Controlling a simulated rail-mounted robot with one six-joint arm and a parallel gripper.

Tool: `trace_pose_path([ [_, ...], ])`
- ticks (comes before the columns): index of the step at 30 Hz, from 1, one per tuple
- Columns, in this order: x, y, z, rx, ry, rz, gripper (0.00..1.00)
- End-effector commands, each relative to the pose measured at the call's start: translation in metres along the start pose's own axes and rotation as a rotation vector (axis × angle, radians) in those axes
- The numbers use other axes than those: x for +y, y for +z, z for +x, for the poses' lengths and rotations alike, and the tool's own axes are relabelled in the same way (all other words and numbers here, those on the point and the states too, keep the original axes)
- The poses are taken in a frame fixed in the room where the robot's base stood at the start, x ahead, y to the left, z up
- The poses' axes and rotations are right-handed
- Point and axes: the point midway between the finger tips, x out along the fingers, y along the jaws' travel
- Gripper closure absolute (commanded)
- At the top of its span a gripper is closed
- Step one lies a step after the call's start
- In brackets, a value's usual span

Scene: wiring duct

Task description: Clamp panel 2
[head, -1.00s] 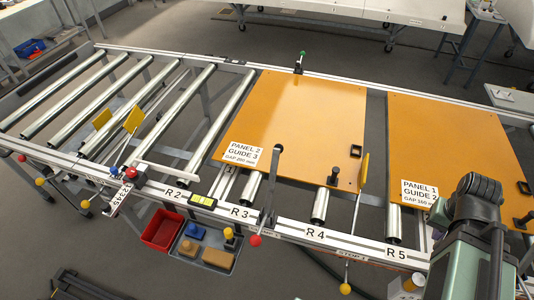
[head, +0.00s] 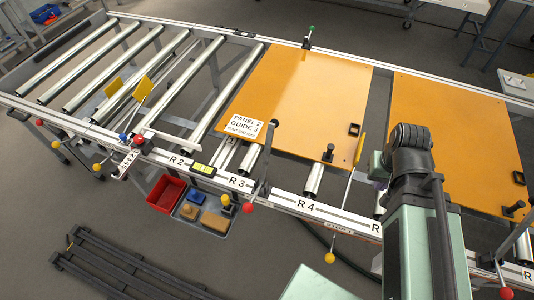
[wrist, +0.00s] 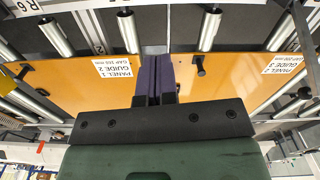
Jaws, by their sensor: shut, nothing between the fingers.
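Panel 2 (head: 305,95) is an orange board lying flat on the rollers in the head view, with a white label reading PANEL 2, GUIDE 3. It also shows at the right of the wrist view (wrist: 235,85). A dark lever with a red ball (head: 248,208) stands at its front edge near R3; I cannot tell whether it presses on the panel. A green-knobbed post (head: 309,36) stands at its back edge. My gripper (wrist: 155,62) has purple fingers, shut and empty, over the gap between the panels in the wrist view. My arm hides it in the head view.
Panel 1 (head: 455,110) lies to the right. A yellow flag (head: 359,148) on a rod with a yellow ball stands by panel 2's front right corner. A black peg (head: 328,152) stands on panel 2. Bare rollers lie left; a red bin (head: 166,193) hangs in front.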

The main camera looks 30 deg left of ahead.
Motion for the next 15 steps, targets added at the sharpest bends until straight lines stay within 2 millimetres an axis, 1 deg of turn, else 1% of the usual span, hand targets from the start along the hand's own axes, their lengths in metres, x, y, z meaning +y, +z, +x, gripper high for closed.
trace_pose_path([
  [1, -0.028, -0.006, 0.009, 0.014, -0.002, -0.078, 1.0],
  [2, -0.045, -0.009, 0.011, 0.028, -0.003, -0.13, 1.0],
  [3, -0.07, -0.012, 0.015, 0.047, -0.005, -0.21, 1.0],
  [5, -0.114, -0.016, 0.021, 0.088, -0.011, -0.352, 1.0],
  [6, -0.144, -0.017, 0.025, 0.12, -0.015, -0.458, 1.0],
  [8, -0.19, -0.016, 0.029, 0.176, -0.023, -0.621, 1.0],
  [9, -0.218, -0.015, 0.031, 0.217, -0.027, -0.73, 1.0],
  [12, -0.281, -0.013, 0.031, 0.338, -0.031, -0.996, 1.0],
  [13, -0.295, -0.015, 0.029, 0.383, -0.027, -1.073, 1.0],
  [14, -0.302, -0.021, 0.026, 0.425, -0.016, -1.134, 1.0],
  [15, -0.304, -0.03, 0.021, 0.471, 0.0, -1.19, 1.0],
])
